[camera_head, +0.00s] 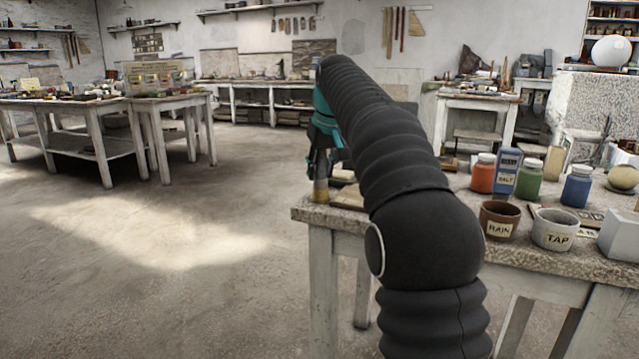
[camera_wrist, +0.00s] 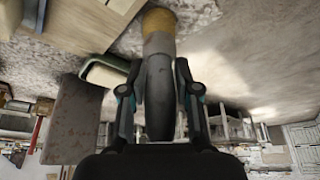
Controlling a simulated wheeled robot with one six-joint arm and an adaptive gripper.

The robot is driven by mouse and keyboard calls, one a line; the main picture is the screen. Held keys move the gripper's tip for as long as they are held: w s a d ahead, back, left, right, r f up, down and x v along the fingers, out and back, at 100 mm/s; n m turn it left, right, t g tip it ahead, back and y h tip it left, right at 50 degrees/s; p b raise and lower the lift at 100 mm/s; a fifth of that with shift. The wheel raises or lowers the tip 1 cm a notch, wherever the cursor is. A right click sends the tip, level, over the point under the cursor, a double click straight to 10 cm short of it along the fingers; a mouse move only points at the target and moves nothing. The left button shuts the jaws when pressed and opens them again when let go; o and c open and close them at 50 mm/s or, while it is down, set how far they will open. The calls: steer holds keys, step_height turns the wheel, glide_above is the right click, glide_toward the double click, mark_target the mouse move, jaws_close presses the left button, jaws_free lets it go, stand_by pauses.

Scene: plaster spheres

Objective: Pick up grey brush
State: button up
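The grey brush (camera_wrist: 160,90) runs between the two fingers of my gripper (camera_wrist: 158,68) in the wrist view. It has a dark grey body and a tan-yellow far end. In the head view its tan end (camera_head: 320,190) shows below my gripper (camera_head: 323,160), at the near left corner of the worktable (camera_head: 455,222). The fingers lie close on both sides of the grey body. Whether they press on it or leave a small gap cannot be told. My arm partly covers this area in the head view.
Flat pieces lie beside my gripper. Open floor (camera_head: 170,250) lies left.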

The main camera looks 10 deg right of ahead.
jaws_close()
steer(key=shift+r+p, duration=0.4)
steer(key=shift+r, duration=0.25)
step_height(320, 180, up, 3)
steer(key=shift+w+r+p, duration=0.1)
steer(key=shift+p, duration=0.65)
steer(key=s+d+r+p, duration=0.1)
steer(key=d+r, duration=0.5)
steer(key=d, duration=0.5)
steer(key=shift+s+d+r, duration=0.15)
steer(key=shift+s+d, duration=0.1)
steer(key=shift+d, duration=0.05)
